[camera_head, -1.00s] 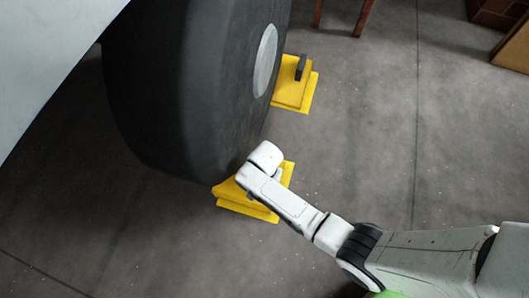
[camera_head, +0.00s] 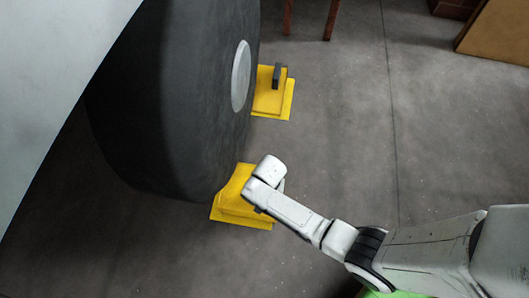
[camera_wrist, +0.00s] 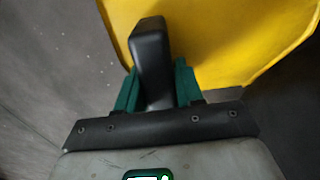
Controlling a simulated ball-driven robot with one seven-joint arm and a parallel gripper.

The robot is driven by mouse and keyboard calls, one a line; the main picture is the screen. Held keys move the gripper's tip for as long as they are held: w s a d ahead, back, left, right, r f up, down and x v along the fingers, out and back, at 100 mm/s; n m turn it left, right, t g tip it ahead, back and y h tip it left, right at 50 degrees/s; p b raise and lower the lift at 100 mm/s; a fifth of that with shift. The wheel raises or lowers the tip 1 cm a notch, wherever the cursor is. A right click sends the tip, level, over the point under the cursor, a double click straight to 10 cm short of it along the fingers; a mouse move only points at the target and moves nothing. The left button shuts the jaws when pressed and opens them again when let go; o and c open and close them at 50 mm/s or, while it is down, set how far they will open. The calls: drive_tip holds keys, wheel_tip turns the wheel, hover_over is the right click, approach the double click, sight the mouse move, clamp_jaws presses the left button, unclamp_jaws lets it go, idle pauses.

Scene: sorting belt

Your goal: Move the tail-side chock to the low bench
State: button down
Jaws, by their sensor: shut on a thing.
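Two yellow chocks lie by the big black tyre (camera_head: 160,100). The near chock (camera_head: 232,205) is at its lower edge, partly hidden under my arm in the head view. The far chock (camera_head: 270,100) stands beyond the wheel with its dark upright handle showing. In the wrist view, my gripper (camera_wrist: 157,85) has its green fingers shut on the black handle (camera_wrist: 150,45) of the near chock, whose yellow body (camera_wrist: 225,35) fills the top right. I cannot tell whether the near chock touches the floor. The low bench cannot be identified for certain.
Reddish-brown legs (camera_head: 331,18) of some furniture stand at the top, its upper part out of frame. A brown box or panel (camera_head: 497,32) is at the top right. A pale surface covers the top left. The grey floor (camera_head: 345,120) right of the wheel is clear.

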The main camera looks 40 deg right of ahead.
drive_tip(key=s+d+p, duration=0.5)
drive_tip(key=s+d, duration=0.2)
drive_tip(key=s, duration=0.2)
drive_tip(key=shift+s+r, duration=0.15)
drive_tip(key=shift+r, duration=0.3)
idle(1.2)
wheel_tip(320, 180, up, 15)
drive_tip(key=p, duration=1.5)
idle(0.3)
